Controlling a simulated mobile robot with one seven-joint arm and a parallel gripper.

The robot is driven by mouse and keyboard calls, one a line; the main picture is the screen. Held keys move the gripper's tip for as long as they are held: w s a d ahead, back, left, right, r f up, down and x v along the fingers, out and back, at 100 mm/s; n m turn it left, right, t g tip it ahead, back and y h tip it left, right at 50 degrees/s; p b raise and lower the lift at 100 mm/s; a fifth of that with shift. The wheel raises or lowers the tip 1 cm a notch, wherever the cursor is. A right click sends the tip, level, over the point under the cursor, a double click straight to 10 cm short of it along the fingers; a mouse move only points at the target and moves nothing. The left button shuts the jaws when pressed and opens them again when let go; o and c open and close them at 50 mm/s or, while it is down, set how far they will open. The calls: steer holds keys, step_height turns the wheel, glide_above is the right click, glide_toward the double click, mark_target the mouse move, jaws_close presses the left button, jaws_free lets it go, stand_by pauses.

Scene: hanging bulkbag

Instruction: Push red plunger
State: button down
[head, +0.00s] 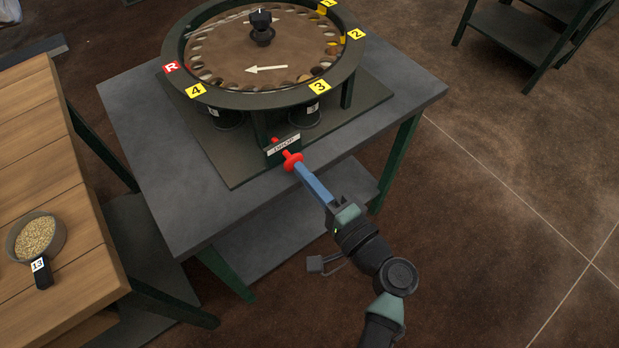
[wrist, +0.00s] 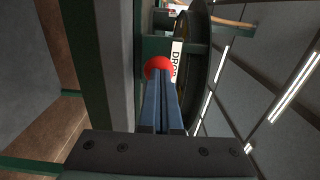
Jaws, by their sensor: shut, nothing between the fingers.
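The red plunger (head: 292,161) sticks out from a dark green block with a white label reading "DROP" (head: 283,146), below the rim of the round sorting machine (head: 250,100). My gripper (head: 300,168) is shut and empty. Its blue fingertips are at the plunger's red knob and appear to touch it. In the wrist view the red knob (wrist: 159,67) sits at the tips of the closed fingers (wrist: 160,85), which cover part of it. Whether the plunger is pressed in cannot be told.
The machine stands on a grey table (head: 415,92) with green legs. A wooden table (head: 50,150) at left carries a bowl of grain (head: 36,236) with a tag marked 13. A dark stool-like stand (head: 520,35) is at the upper right. The floor at right is clear.

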steer(key=shift+x, duration=1.05)
steer(key=shift+a+r, duration=0.15)
steer(key=shift+r, duration=0.1)
steer(key=shift+f, duration=0.1)
